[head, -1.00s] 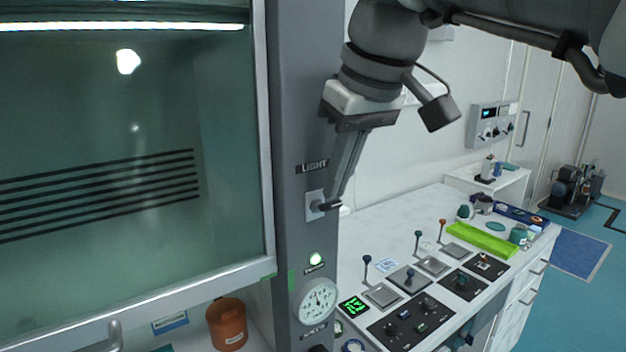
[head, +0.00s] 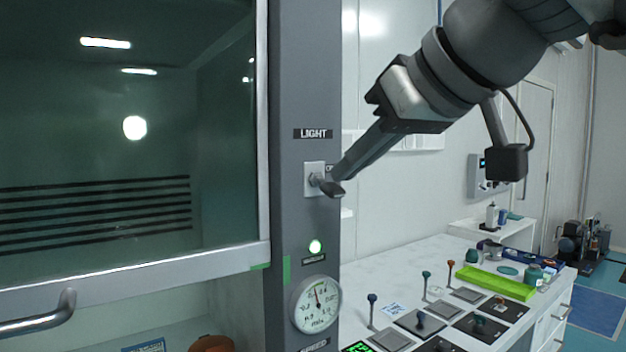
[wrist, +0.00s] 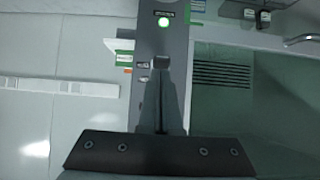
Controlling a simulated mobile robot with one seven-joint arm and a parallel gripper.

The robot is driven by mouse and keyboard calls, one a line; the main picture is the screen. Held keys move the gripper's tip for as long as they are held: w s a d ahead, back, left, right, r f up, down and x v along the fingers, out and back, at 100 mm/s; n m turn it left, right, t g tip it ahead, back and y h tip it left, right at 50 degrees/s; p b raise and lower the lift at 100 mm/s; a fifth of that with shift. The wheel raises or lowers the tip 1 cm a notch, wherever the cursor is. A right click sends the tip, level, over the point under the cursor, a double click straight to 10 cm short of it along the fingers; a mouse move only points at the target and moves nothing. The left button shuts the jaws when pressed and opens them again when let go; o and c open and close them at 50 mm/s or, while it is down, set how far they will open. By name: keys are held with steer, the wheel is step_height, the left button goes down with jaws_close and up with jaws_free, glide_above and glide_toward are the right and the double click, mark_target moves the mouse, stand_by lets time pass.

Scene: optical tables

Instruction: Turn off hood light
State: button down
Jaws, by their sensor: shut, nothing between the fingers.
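The light switch (head: 314,179) sits on the grey hood post, under the "LIGHT" label (head: 313,134). Its lever (head: 331,188) sticks out with a dark tip and points slightly down to the right. My gripper (head: 340,172) is shut and empty, its fingertips right by the lever; I cannot tell whether they touch. In the wrist view my gripper (wrist: 161,76) points at the switch, and the fingers partly hide it. The hood interior (head: 100,150) behind the glass looks dark, with bright reflections. No lit strip shows at its top.
A lit green lamp (head: 315,246) and a round gauge (head: 316,304) are lower on the post. A sash handle (head: 40,318) juts out at lower left. A bench (head: 400,270) with levers, panels and a green tray (head: 495,283) stands to the right.

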steer(key=shift+p, duration=0.8)
steer(key=shift+r, duration=0.1)
steer(key=shift+w+a+r+p, duration=0.3)
steer(key=shift+w+a+p, duration=0.1)
steer(key=shift+w, duration=0.2)
steer(key=shift+r, duration=0.1)
